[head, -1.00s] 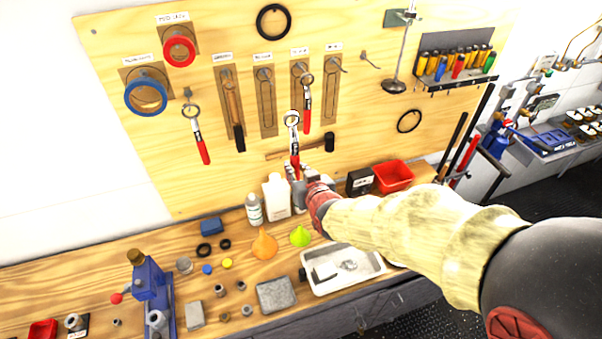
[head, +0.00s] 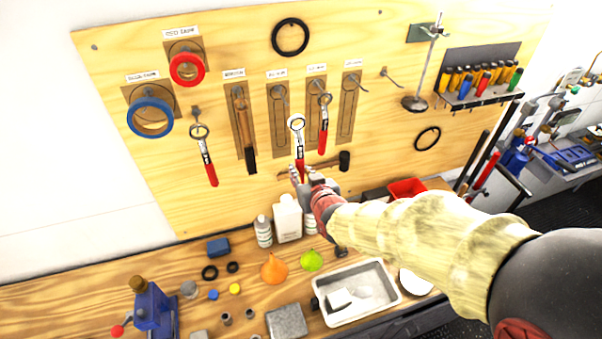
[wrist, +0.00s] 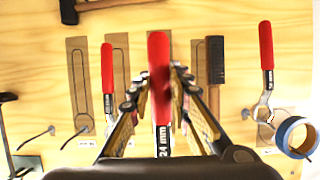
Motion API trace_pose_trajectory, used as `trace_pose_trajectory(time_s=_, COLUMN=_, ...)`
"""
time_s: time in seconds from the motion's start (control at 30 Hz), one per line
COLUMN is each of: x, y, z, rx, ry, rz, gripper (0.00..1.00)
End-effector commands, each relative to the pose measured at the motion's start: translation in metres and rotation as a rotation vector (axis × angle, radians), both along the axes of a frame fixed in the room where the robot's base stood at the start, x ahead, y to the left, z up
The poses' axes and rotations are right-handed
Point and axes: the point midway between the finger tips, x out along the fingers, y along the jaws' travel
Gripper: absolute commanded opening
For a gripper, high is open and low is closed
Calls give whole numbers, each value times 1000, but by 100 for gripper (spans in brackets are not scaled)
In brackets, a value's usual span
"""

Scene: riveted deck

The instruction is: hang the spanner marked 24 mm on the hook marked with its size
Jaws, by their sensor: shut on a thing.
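My gripper (head: 300,172) is shut on the red handle of a spanner (head: 300,152). The spanner stands upright, ring end up, in front of the pegboard. In the wrist view its shank (wrist: 163,140) reads 24 mm. Small labels sit above the hooks, too small to read. The left spanner hook (head: 278,88) has an empty outline below it. The middle hook holds another red-handled spanner (head: 323,125). The right hook (head: 353,79) has an empty outline too. The held spanner's ring is apart from the hooks, low between the left and middle outlines.
A brush (head: 243,125) and another red-handled spanner (head: 205,155) hang to the left, near blue tape (head: 150,117) and red tape (head: 187,69). A hammer (head: 335,163) lies across the board below the outlines. Bottles (head: 288,215) and a tray (head: 355,292) stand on the bench.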

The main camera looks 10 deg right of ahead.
Motion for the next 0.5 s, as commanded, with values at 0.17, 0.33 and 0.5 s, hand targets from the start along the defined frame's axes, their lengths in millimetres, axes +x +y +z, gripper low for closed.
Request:
trace_pose_trajectory(time_s=0.17, x=0, y=0, z=-1, rx=1, ry=-3, rz=1, gripper=0)
trace_pose_trajectory(time_s=0.33, x=10, y=2, z=-2, rx=1, ry=-2, rz=1, gripper=0)
trace_pose_trajectory(time_s=0.5, x=19, y=4, z=-2, rx=1, ry=-2, rz=1, gripper=0)
